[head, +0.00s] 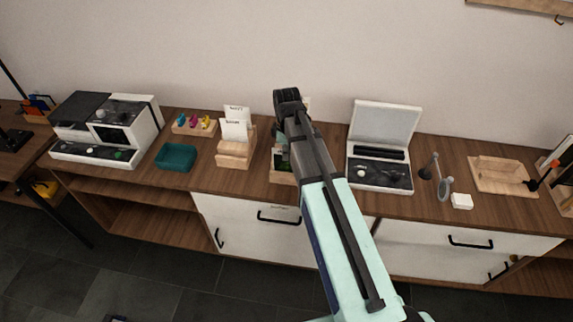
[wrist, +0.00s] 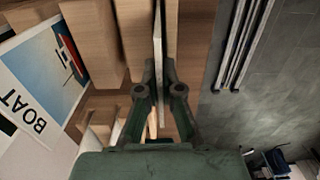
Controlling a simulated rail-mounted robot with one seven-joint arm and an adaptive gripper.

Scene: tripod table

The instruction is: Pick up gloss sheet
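My gripper (wrist: 159,72) points down at a wooden holder (head: 283,178) in the middle of the cabinet top. In the wrist view its two fingers are close together on either side of a thin white sheet (wrist: 158,22), seen edge-on, and look shut on it. No lettering shows on this sheet, so I cannot tell if it is the gloss sheet. A small white corner (head: 306,102) shows behind my gripper in the head view. My arm hides much of the holder. A wooden rack (head: 236,150) to the left bears white lettered sheets (head: 235,128), too small to read surely.
A picture card lettered BOAT (wrist: 35,85) and wooden blocks (wrist: 92,40) stand close to my fingers. A teal tray (head: 175,157) and a white machine (head: 122,125) are left. An open white case (head: 380,150), a small lamp (head: 437,175) and a wooden tray (head: 500,175) are right.

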